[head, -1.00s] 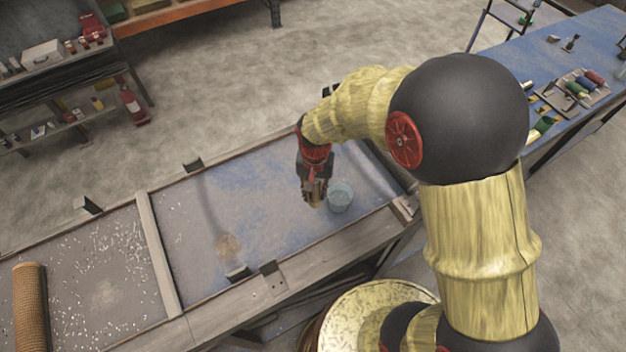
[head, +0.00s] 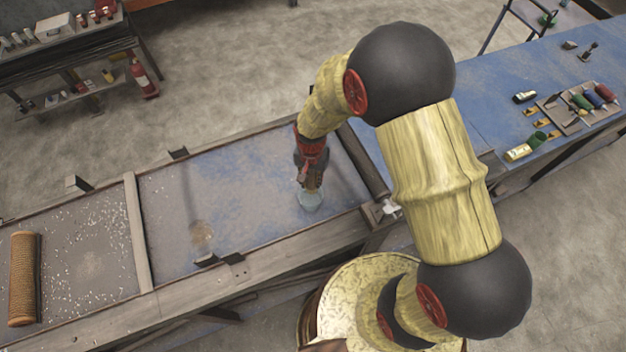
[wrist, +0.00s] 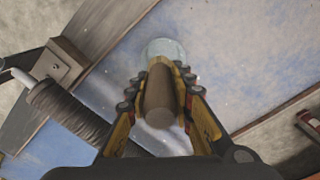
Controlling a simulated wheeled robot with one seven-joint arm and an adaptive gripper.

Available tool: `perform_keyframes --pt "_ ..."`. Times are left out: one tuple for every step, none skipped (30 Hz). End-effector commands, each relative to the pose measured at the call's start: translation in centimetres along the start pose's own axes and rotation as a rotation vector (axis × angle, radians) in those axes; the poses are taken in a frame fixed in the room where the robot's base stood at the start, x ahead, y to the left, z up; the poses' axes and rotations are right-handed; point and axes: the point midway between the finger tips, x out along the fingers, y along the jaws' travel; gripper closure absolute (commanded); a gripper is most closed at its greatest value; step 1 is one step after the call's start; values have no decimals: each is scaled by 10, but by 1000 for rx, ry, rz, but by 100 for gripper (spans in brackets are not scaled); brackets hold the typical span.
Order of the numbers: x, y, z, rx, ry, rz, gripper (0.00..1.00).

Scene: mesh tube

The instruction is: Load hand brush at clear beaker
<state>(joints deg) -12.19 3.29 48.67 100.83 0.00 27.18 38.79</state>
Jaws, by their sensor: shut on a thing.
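The clear beaker (head: 310,200) stands on the blue-grey surface of the framed bench, towards its right end. My gripper (head: 311,186) is directly over the beaker in the head view and partly covers it. In the wrist view my gripper (wrist: 160,88) is shut on the hand brush (wrist: 159,98), whose brown rounded handle end points at the camera. The beaker (wrist: 165,47) shows just beyond the fingertips there. The brush's far end is hidden by its handle and the fingers, so I cannot tell how far it is inside the beaker.
A wooden rim (head: 270,262) with small dark brackets edges the bench. A ribbed brown roll (head: 25,278) lies on the speckled left section. The bench middle is clear.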

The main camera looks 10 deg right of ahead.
Motion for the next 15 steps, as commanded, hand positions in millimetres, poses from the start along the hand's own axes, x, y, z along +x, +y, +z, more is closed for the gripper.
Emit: perform_keyframes --pt "0 -2 -2 5 -1 1 100" --pt "0 -2 -3 8 -1 1 100" --pt "0 -3 -4 12 -1 1 100" --pt "0 -4 -5 15 -1 1 100" --pt "0 -4 -6 18 -1 1 100" --pt "0 -5 -6 22 0 0 100" --pt "0 -6 -7 24 0 0 100" --pt "0 -6 -8 26 0 0 100" --pt "0 -7 -8 29 0 0 100" --pt "1 -7 -8 31 0 0 100" --pt "2 -7 -8 32 0 0 100" --pt "3 -7 -8 33 0 0 100" --pt "4 -6 -8 33 0 0 100" --pt "5 -6 -8 33 -1 0 100" --pt "7 -6 -8 33 -1 1 100"
